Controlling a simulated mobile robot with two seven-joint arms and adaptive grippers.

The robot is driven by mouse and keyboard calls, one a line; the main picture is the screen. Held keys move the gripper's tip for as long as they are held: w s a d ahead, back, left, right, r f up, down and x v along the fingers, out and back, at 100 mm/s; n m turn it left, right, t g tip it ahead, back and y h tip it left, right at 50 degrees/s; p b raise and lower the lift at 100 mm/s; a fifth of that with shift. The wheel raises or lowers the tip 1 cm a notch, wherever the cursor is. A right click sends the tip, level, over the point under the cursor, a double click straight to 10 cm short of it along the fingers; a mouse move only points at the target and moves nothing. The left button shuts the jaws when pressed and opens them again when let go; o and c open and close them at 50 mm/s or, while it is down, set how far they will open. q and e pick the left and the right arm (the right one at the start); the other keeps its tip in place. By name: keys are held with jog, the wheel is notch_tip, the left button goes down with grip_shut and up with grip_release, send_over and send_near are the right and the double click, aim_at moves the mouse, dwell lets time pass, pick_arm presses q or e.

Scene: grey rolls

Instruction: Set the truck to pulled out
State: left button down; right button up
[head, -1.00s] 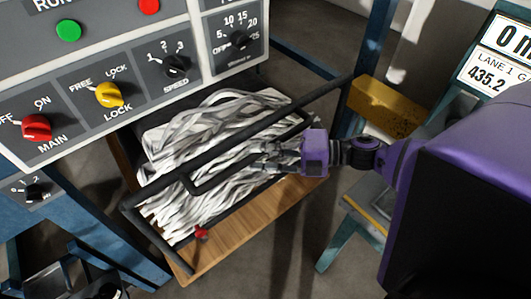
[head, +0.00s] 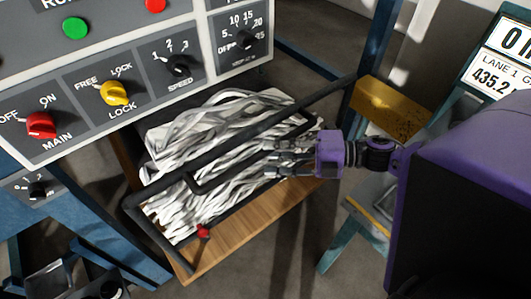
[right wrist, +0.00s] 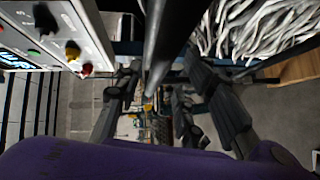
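The truck is a low cart with a wooden deck (head: 240,235) and a dark tubular frame (head: 157,240), heaped with pale grey strips (head: 215,120). It sticks out from below the control panel. A dark bent handle bar (head: 205,184) runs across the near side of the heap. My right gripper (head: 272,158) is at the right end of this bar, fingers pointing left and spread. In the right wrist view its fingers (right wrist: 158,95) are apart, with a dark bar (right wrist: 172,35) running in between them; contact cannot be told. My left gripper is not in view.
The control panel (head: 130,70) with knobs stands behind and to the left. A small red knob (head: 203,231) sits at the truck's front edge. A yellow block (head: 390,107) and a teal stand (head: 345,240) are at right. Floor shows in front.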

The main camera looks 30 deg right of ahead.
jog(key=v, duration=0.9)
jog(key=shift+a, duration=0.1)
jog(key=s+d+f+m+h, duration=0.1)
jog(key=s+f+m+h, duration=0.2)
jog(key=f+m+h, duration=0.6)
jog(key=s+d+f+m+h, duration=0.1)
jog(key=s+f+m+h, duration=0.2)
jog(key=f+m+h, duration=0.5)
jog(key=s+a+m+g+y, duration=0.1)
jog(key=s+a+m+g, duration=0.2)
jog(key=s, duration=0.4)
jog(key=s+a+f+m+g+y, duration=0.1)
jog(key=s+a+m+g, duration=0.25)
jog(key=s, duration=0.35)
jog(key=s+a+m+g+y, duration=0.1)
jog(key=s+a+m+g, duration=0.25)
jog(key=s, duration=0.25)
jog(key=w+a+f+t+y+p, duration=0.1)
jog(key=w+a+f+t, duration=0.3)
jog(key=w+f+t, duration=0.4)
jog(key=shift+w+a+t+p, duration=0.3)
jog(key=shift+w+t+p, duration=0.2)
jog(key=shift+w+p, duration=0.45)
